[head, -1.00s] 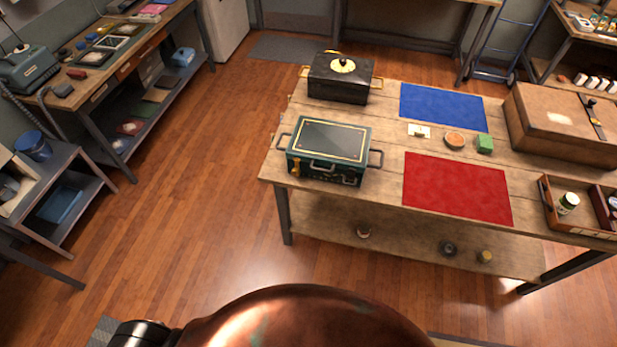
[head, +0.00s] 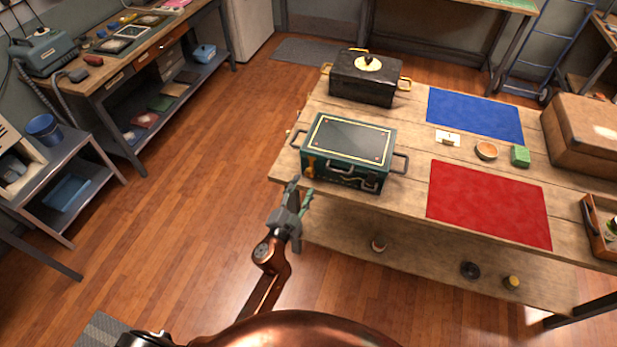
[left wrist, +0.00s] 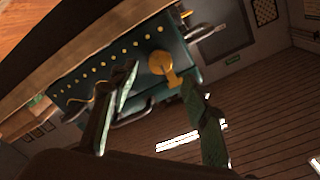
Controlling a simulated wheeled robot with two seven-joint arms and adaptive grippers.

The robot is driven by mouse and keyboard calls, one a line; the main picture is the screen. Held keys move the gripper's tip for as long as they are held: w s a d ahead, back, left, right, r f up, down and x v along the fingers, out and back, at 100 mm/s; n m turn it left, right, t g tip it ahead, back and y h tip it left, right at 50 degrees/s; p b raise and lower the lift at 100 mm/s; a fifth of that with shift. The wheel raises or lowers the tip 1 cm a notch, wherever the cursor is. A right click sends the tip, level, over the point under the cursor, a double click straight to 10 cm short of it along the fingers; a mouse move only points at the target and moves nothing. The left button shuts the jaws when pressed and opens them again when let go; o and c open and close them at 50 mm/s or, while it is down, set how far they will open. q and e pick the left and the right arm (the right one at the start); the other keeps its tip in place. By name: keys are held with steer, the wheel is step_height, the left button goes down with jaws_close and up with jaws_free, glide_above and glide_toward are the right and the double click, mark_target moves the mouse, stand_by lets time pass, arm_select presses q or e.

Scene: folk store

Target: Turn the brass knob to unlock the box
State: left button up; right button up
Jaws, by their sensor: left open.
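A dark green box (head: 349,137) with a gold-lined lid and grey side handles stands near the table's front left corner. A brass knob (head: 309,166) is on the left of its front face. The knob also shows in the left wrist view (left wrist: 160,65), with a rounded head and a narrower tail, beside a row of brass studs. My left gripper (head: 302,189) is open and empty, just in front of and below the knob. In the left wrist view its fingers (left wrist: 160,76) appear on either side of the knob, apart from it as far as I can tell.
A black box (head: 365,84) with brass handles stands behind the green one. The wooden table (head: 410,165) also holds a blue mat (head: 475,114), a red mat (head: 487,204), a green block (head: 520,156) and a round orange-topped dish (head: 486,150). The floor left of the table is clear.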

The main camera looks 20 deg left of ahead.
mark_target(309, 175)
arm_select(q)
steer(key=w, duration=0.5)
steer(key=shift+w+d+f, duration=0.1)
steer(key=shift+w+d, duration=0.1)
steer(key=shift+w, duration=0.1)
steer(key=shift+c, duration=0.4)
steer(key=c, duration=1.1)
